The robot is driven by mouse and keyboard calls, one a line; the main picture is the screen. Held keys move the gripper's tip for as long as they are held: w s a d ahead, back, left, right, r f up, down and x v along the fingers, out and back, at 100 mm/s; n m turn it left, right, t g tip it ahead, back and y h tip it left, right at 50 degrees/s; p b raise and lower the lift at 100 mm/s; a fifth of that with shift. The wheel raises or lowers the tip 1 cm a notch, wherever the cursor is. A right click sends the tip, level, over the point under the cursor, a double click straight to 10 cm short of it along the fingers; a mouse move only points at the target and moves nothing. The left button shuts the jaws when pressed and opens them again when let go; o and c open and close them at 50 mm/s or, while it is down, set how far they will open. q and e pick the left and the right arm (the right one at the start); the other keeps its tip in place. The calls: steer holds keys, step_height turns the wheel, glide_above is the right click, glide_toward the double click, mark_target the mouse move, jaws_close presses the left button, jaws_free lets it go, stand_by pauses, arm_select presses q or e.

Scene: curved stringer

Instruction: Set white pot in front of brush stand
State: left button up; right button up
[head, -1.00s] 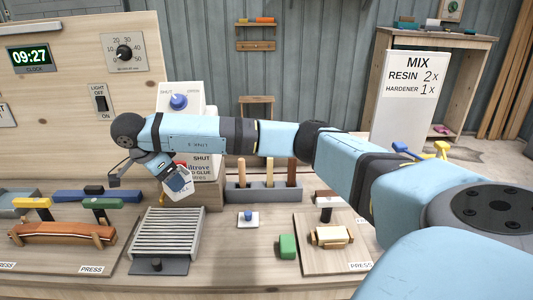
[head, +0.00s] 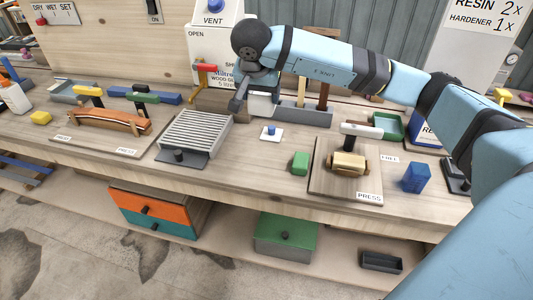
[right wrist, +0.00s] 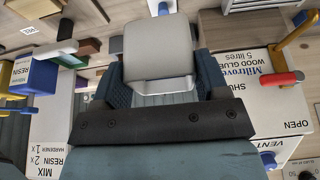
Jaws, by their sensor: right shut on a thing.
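My right gripper (head: 256,92) is shut on the white pot (head: 262,106). In the right wrist view the pot (right wrist: 157,52) sits between the two dark blue fingers of the gripper (right wrist: 160,78). In the head view the pot appears roughly upright, overlapping the left end of the grey brush stand (head: 306,116). The stand holds upright wooden handles, and my forearm passes above them. I cannot tell whether the pot touches the bench. My left gripper is not in view.
A small white plate with a blue knob (head: 270,133) lies in front of the stand. The slatted rack (head: 196,132) is at left, the glue box (head: 211,46) behind. A green block (head: 300,161) and a wooden press board (head: 335,190) are nearer the front edge.

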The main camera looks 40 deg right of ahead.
steer(key=shift+f, duration=8.9)
steer(key=shift+b, duration=0.3)
steer(key=shift+f, duration=0.15)
steer(key=o, duration=1)
